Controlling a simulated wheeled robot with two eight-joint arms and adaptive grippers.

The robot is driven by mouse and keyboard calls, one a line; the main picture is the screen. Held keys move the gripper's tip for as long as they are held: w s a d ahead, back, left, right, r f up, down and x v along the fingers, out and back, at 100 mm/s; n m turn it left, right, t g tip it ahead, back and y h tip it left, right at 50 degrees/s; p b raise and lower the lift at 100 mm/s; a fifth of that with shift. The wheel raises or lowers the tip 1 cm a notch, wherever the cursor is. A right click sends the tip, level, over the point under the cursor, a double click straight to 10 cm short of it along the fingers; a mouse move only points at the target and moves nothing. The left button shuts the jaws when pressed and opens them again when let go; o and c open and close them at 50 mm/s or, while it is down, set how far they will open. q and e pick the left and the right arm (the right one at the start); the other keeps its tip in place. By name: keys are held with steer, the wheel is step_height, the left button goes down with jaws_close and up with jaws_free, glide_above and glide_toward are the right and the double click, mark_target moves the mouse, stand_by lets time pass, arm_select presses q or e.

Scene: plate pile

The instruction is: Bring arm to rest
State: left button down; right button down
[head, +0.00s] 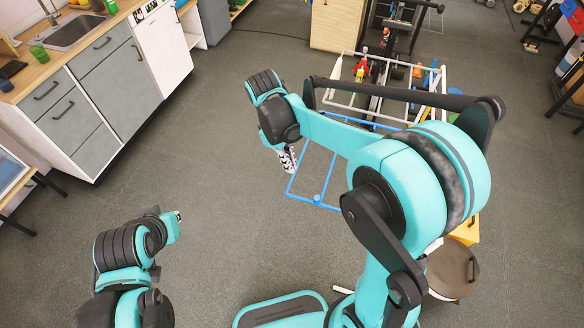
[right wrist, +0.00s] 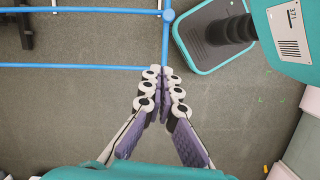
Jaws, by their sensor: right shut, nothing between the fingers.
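My right gripper (head: 287,161) hangs from the teal right arm in the middle of the head view, above the grey floor.
Grey kitchen cabinets (head: 117,65) with a sink (head: 77,30) line the left. A brown-lidded bin (head: 452,268) is at the lower right.

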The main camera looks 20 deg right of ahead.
steer(key=shift+s+d, duration=0.1)
stand_by(0.4)
steer(key=s+d+f+m+t+y+b, duration=0.1)
steer(key=s+d+f+m+t+b, duration=0.1)
steer(key=s+m+t+b, duration=0.2)
steer(key=s+d+f+m+t+y+b, duration=0.1)
steer(key=s+d+f+m+t+b, duration=0.1)
steer(key=s+m+t+b, duration=0.3)
steer(key=shift+s+d+f+b, duration=0.35)
steer(key=shift+s+d, duration=0.1)
steer(key=shift+s, duration=0.4)
steer(key=shift+d, duration=0.15)
